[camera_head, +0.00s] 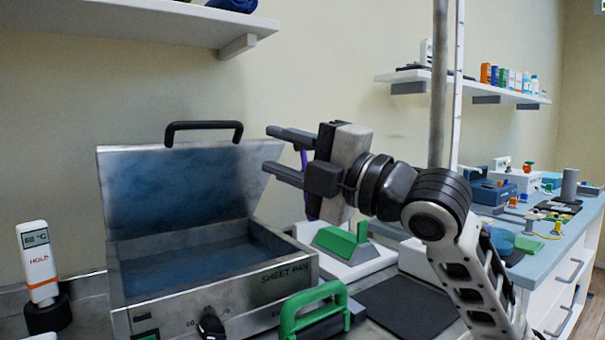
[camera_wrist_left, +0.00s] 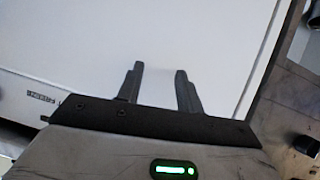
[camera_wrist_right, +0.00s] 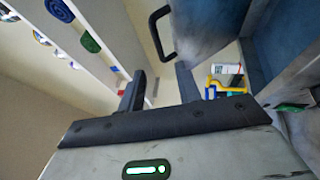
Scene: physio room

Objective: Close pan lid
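The sheet pan (camera_head: 200,262) is a metal box on the counter with a blue-grey inside. Its lid (camera_head: 180,185) stands open, tilted up at the back, with a black handle (camera_head: 203,126) on its top edge. My right gripper (camera_head: 278,153) is open and empty, to the right of the lid and near its upper right corner, apart from the handle. In the right wrist view the handle (camera_wrist_right: 159,33) shows just beyond the open fingers (camera_wrist_right: 160,88). My left gripper (camera_wrist_left: 158,82) shows only in its wrist view, open and empty over a white surface (camera_wrist_left: 170,35).
A white thermometer (camera_head: 38,262) stands in a black holder left of the pan. A green-handled item (camera_head: 315,310) sits in front, and a white-and-green device (camera_head: 343,245) right of the pan. Wall shelves (camera_head: 150,25) hang above. A blue-topped bench (camera_head: 560,235) is at right.

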